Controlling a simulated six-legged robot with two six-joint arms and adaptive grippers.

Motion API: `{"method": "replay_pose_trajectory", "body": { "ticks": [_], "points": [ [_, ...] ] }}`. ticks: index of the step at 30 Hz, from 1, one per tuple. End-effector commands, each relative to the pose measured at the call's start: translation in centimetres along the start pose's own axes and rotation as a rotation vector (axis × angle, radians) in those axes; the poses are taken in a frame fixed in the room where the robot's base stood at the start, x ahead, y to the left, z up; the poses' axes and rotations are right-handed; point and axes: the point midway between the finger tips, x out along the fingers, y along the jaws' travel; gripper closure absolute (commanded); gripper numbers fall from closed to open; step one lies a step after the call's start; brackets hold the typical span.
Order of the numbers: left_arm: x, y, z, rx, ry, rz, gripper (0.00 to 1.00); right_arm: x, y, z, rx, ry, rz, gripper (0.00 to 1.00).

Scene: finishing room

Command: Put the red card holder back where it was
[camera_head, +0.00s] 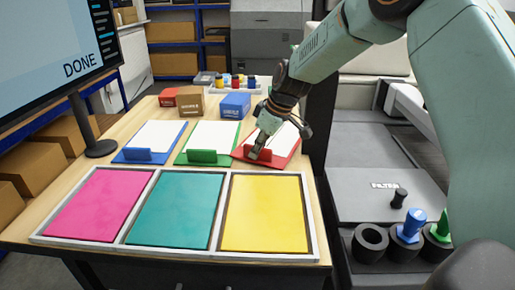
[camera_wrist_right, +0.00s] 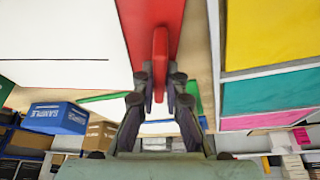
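The red card holder (camera_head: 285,155) is a flat red plate with a white card and an upright red tab. It lies at the right end of a row on the table, beside the green card holder (camera_head: 207,157). My right gripper (camera_head: 256,150) reaches down onto its front tab. In the wrist view the fingers of my right gripper (camera_wrist_right: 160,88) close in on both sides of the red tab (camera_wrist_right: 160,50), with no clear gap. My gripper hides part of the tab and card in the head view. My left gripper is not in view.
A blue card holder (camera_head: 130,156) lies left of the green one. A white-framed tray (camera_head: 124,246) with pink, teal and yellow panels lies in front. Red, brown and blue boxes (camera_head: 235,105) stand behind. A monitor (camera_head: 60,45) reading DONE stands at left.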

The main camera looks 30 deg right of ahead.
Motion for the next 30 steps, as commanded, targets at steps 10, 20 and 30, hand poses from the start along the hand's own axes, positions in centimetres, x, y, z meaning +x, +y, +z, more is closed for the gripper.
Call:
{"method": "replay_pose_trajectory", "body": {
  "ticks": [10, 20, 30],
  "points": [
    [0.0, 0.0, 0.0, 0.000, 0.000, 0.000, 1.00, 0.0, 0.0, 0.0, 0.000, 0.000, 0.000, 0.67],
    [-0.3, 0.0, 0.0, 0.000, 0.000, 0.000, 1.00, -0.9, 0.1, -0.3, -0.001, 0.002, 0.001, 0.67],
    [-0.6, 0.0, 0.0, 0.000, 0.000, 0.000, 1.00, -7.5, 0.1, -0.3, -0.001, 0.005, 0.002, 0.67]
  ]
}}
